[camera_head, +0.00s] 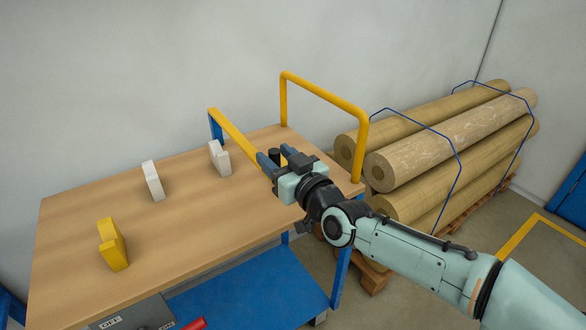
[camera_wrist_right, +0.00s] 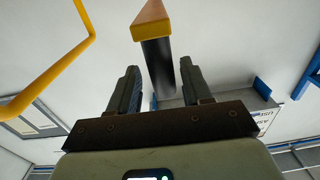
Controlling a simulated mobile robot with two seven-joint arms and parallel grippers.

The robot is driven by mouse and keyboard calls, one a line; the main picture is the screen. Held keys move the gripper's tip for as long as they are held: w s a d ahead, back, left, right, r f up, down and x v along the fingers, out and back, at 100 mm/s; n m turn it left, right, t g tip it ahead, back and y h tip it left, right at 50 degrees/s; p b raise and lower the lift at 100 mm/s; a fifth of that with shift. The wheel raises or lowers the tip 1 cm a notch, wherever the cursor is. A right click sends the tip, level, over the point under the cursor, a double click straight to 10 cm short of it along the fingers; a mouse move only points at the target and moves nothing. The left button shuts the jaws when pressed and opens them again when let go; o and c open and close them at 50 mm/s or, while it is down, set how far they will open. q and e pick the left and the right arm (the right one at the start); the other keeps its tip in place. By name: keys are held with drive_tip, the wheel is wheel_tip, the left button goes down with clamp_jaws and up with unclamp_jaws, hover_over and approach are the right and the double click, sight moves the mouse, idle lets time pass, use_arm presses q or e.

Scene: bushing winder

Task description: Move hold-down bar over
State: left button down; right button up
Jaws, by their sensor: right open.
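The hold-down bar (camera_head: 236,131) is a flat yellow bar at the back of the wooden table, running from a blue post (camera_head: 216,128) toward my right gripper (camera_head: 275,160). In the right wrist view the bar's yellow end (camera_wrist_right: 151,29) shows with a black cylindrical handle (camera_wrist_right: 158,68) attached. The handle stands between the two open fingers of the right gripper (camera_wrist_right: 160,88), with gaps visible on both sides. In the head view the gripper hides much of the bar's near end. My left gripper is not in view.
A yellow hoop rail (camera_head: 325,97) rises at the table's right end, close to my right gripper. Two white blocks (camera_head: 152,180) (camera_head: 219,158) and a yellow block (camera_head: 113,243) stand on the table (camera_head: 180,220). Large rolls (camera_head: 450,135) are stacked at right.

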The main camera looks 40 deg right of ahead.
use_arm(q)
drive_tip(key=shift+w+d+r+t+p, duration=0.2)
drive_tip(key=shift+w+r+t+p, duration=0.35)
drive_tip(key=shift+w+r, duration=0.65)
use_arm(e)
drive_tip(key=s+a, duration=0.2)
drive_tip(key=s, duration=1)
drive_tip(key=shift+s, duration=0.35)
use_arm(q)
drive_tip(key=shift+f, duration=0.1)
